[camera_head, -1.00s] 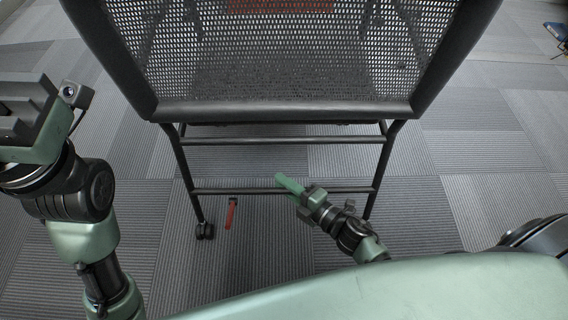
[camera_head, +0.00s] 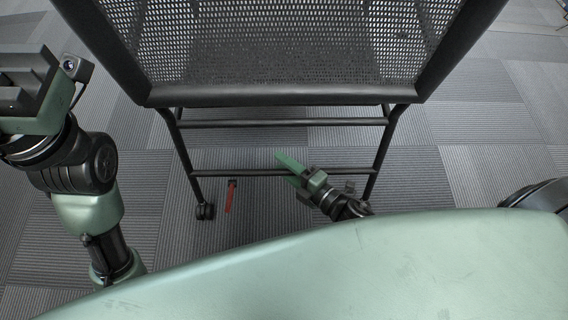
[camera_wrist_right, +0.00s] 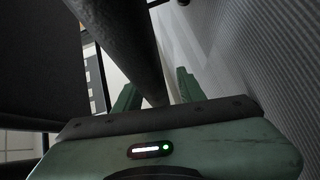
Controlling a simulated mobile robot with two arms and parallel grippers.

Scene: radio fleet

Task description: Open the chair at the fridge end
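The chair has a black mesh panel (camera_head: 290,50) in a dark tubular frame, with two crossbars between its legs. It fills the upper middle of the head view; its top is cut off. My right gripper (camera_head: 288,165) is at the lower crossbar (camera_head: 235,173), below the mesh. In the right wrist view its green fingers (camera_wrist_right: 158,92) stand apart, with a dark bar (camera_wrist_right: 128,45) running between them; I see no closed grip on it. My left gripper (camera_head: 28,92) is raised at the left edge, away from the chair; its fingertips are not clear. No fridge is visible.
A red strip (camera_head: 231,197) is near the chair's left leg, below the lower crossbar. Grey carpet (camera_head: 480,150) is clear to the right of the chair.

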